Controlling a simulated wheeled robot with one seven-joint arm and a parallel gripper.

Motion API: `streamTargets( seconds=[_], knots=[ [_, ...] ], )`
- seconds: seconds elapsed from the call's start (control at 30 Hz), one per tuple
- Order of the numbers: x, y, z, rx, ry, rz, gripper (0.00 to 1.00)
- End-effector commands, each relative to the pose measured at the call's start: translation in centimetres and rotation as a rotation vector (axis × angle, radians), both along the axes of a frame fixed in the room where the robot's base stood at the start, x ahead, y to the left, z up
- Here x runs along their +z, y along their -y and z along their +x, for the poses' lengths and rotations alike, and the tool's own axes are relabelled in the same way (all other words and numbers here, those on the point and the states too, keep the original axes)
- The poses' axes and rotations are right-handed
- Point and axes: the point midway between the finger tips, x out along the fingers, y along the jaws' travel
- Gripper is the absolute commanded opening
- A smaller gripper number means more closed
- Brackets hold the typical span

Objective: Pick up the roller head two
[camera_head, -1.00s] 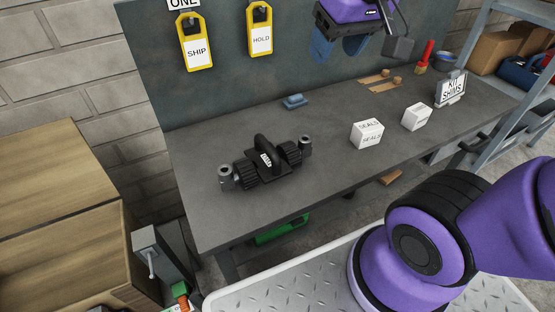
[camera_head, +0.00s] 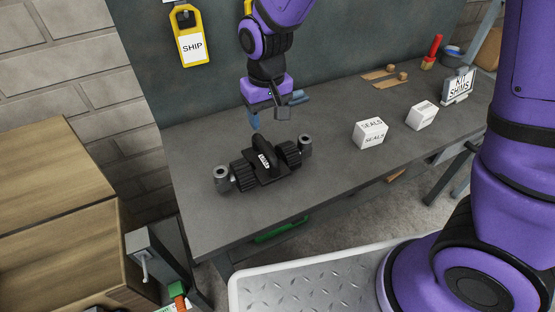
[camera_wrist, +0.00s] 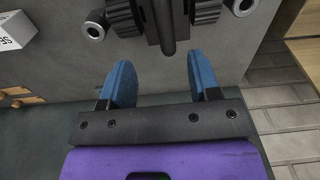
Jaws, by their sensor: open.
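The roller head (camera_head: 263,165) lies on the grey bench in the head view. It is black, with two ribbed rollers, a raised middle handle with a small white label, and grey metal ends. In the wrist view the roller head (camera_wrist: 168,30) shows at the top, partly cut off by the frame edge. My gripper (camera_head: 254,120) is above and behind the roller head, pointing down. In the wrist view my gripper's blue fingers (camera_wrist: 162,80) are apart, with nothing between them. The handle's end is just beyond the fingertips. The label's writing is too small to read.
Two white boxes marked seals (camera_head: 370,133) (camera_head: 421,116) stand right of the roller head. A shims sign (camera_head: 458,86) and a red-handled tool (camera_head: 432,52) are farther right. The bench's front left (camera_head: 215,228) is clear.

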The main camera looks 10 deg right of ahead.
Motion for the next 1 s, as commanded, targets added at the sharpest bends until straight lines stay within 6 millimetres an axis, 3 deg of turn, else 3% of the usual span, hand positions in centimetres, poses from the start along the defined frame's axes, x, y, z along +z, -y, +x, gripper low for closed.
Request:
streamTargets(
  seconds=[0.2,0.5,0.77,1.0],
  knots=[
    [-2.3,-1.4,-0.1,0.015,-0.019,-0.013,0.56],
    [-6.4,-1.4,-0.1,0.015,-0.02,-0.015,0.56],
    [-8.0,-1.4,0.0,0.015,-0.018,-0.013,0.56],
    [-11.0,-1.7,0.2,0.015,-0.019,-0.015,0.56]
  ],
)
